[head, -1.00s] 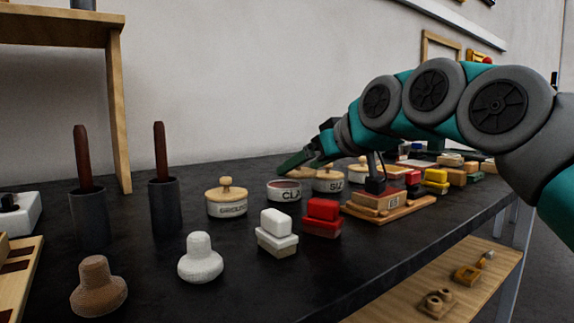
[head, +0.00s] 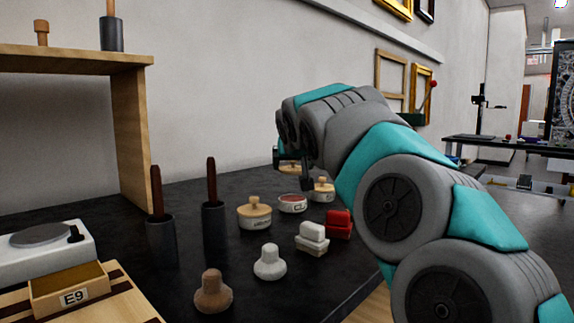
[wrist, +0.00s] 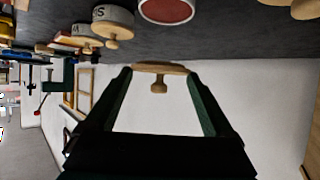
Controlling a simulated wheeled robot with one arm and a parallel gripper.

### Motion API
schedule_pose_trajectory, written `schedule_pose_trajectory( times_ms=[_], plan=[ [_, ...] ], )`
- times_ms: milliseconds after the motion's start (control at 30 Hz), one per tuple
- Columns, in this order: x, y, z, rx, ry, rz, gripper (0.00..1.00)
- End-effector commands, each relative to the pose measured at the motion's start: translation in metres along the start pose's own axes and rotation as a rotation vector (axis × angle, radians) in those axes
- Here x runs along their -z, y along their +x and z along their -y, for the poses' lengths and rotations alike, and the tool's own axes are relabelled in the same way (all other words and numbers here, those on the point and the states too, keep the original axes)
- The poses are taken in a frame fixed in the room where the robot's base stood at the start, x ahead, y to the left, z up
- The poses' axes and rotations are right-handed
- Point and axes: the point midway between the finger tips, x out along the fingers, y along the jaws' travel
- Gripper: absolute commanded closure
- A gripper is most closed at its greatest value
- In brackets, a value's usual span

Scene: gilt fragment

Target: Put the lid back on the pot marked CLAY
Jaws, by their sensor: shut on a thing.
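The open pot (head: 292,204) has a white wall and a reddish inside. It stands on the dark bench between two lidded pots; its label is too small to read now. It also shows at the top of the upside-down wrist view (wrist: 167,10). My gripper (wrist: 160,72) is shut on a round wooden lid (wrist: 159,87), held by its edges with the knob on its upper side. The lid is in the air, apart from the open pot. In the head view the lid (head: 289,168) shows beyond the pots, while my arm hides most of the gripper.
A lidded pot (head: 255,213) stands left of the open pot and another (head: 322,190) to its right. White (head: 312,237) and red (head: 338,224) blocks, a white knobbed piece (head: 269,262) and dark cups with brown-handled tools (head: 214,222) stand nearer.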

Motion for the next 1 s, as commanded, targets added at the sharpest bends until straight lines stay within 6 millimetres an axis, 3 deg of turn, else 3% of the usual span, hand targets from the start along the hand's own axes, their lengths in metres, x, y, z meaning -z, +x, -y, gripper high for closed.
schedule_pose_trajectory(
  times_ms=[267, 1000],
  plan=[
    [0.0, 0.006, -0.002, -0.022, 0.013, 0.0, 0.65],
    [-0.05, 0.033, -0.002, -0.022, 0.012, 0.001, 0.65]
  ],
)
